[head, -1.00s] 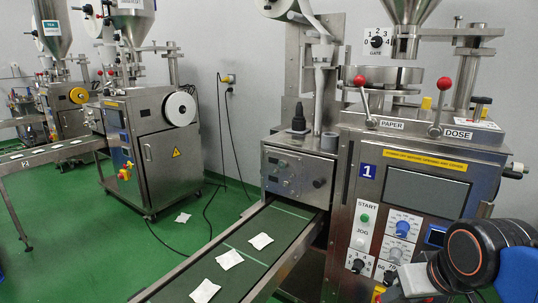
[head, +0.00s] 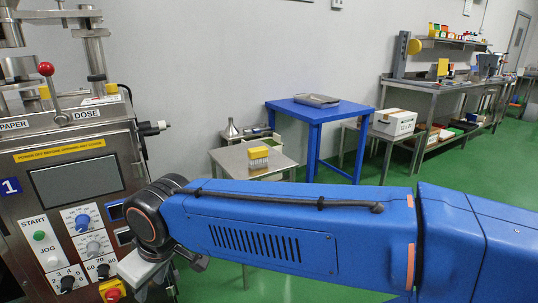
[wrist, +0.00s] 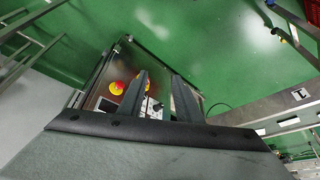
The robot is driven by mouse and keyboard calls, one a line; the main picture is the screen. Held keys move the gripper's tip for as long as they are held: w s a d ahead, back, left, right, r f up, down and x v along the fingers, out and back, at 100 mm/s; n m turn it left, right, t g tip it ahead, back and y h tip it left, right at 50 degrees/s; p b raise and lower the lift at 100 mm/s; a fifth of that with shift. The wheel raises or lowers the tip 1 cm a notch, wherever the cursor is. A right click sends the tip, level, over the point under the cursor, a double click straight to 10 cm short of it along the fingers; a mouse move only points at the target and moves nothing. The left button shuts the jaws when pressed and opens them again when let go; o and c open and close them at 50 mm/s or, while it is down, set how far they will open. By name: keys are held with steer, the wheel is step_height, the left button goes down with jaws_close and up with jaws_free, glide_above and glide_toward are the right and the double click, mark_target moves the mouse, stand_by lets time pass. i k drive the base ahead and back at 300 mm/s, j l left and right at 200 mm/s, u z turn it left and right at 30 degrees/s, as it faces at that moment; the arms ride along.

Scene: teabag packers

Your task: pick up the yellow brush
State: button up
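The yellow brush (head: 258,153) has a yellow block on top and pale bristles below. It stands on a small steel table (head: 228,160) beyond my arm in the head view. It is not seen in the wrist view. In the wrist view the two dark fingers of my gripper (wrist: 160,80) are spread apart with nothing between them. They point down toward a machine and the green floor, away from the brush.
Machine 1 (head: 70,185) stands close at the left, beside my wrist. A blue table (head: 318,112) with a metal tray (head: 316,99) is right of the small table. A metal funnel (head: 231,129) is behind the brush. Green floor (head: 475,175) is open at the right.

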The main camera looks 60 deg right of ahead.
mark_target(260, 154)
steer(key=l+z, duration=0.1)
steer(key=z, duration=0.25)
steer(key=k+l+z, duration=0.1)
steer(key=z, duration=0.25)
steer(key=l+z, duration=0.1)
steer(key=z, duration=0.85)
steer(key=u, duration=1.55)
steer(key=z, duration=1.55)
